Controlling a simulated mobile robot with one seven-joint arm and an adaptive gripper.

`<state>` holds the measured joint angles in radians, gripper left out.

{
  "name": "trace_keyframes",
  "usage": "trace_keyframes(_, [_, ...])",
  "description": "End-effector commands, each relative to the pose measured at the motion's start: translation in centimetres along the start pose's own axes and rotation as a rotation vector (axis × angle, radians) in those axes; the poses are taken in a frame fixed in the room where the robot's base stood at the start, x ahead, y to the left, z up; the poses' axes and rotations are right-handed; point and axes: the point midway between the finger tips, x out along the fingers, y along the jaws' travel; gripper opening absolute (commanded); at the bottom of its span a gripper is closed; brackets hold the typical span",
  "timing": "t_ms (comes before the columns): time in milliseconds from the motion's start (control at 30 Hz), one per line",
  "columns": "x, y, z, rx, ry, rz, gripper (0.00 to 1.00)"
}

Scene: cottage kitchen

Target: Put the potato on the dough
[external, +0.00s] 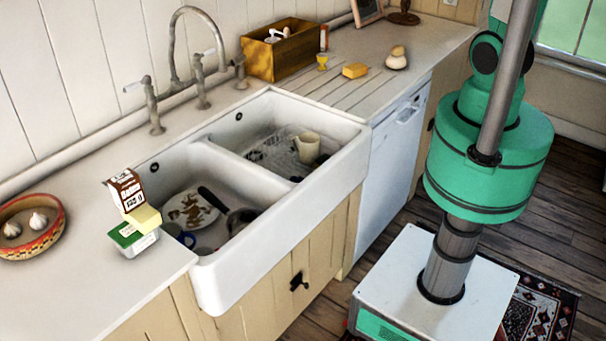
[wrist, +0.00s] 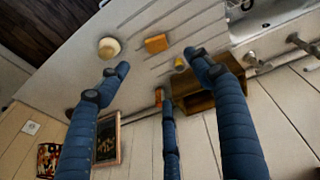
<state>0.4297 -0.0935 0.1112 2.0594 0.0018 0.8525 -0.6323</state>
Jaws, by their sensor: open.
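A pale, rounded lump that looks like the dough (external: 396,63) sits on the far right part of the counter. A smaller tan lump that looks like the potato (external: 398,50) rests on top of it. In the wrist view the tan potato (wrist: 108,45) and the pale edge of the dough (wrist: 112,55) show together at upper left. My gripper (wrist: 158,68) has its blue fingers spread wide, open and empty, with the potato and dough beyond the left fingertip. My gripper is out of frame in the external view.
A yellow block (external: 355,71), a small yellow cup (external: 322,62) and a wooden box (external: 282,48) stand left of the dough. A picture frame (external: 367,12) leans behind. The sink (external: 318,124) holds dishes. The grooved counter around the dough has free room.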

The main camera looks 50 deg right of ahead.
Motion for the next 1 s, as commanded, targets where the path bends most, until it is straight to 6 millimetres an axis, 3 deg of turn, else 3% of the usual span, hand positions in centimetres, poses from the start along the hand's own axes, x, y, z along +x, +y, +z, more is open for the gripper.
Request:
trace_keyframes(200, [-4.7, -6.4, 1.1, 0.038, 0.063, 0.014, 0.65])
trace_keyframes(500, [-9.3, -14.2, 4.3, 0.1, 0.151, 0.012, 0.65])
trace_keyframes(800, [-12.1, -20.9, 9.1, 0.162, 0.239, -0.014, 0.65])
trace_keyframes(1000, [-12.8, -23.8, 11.9, 0.199, 0.284, -0.039, 0.65])
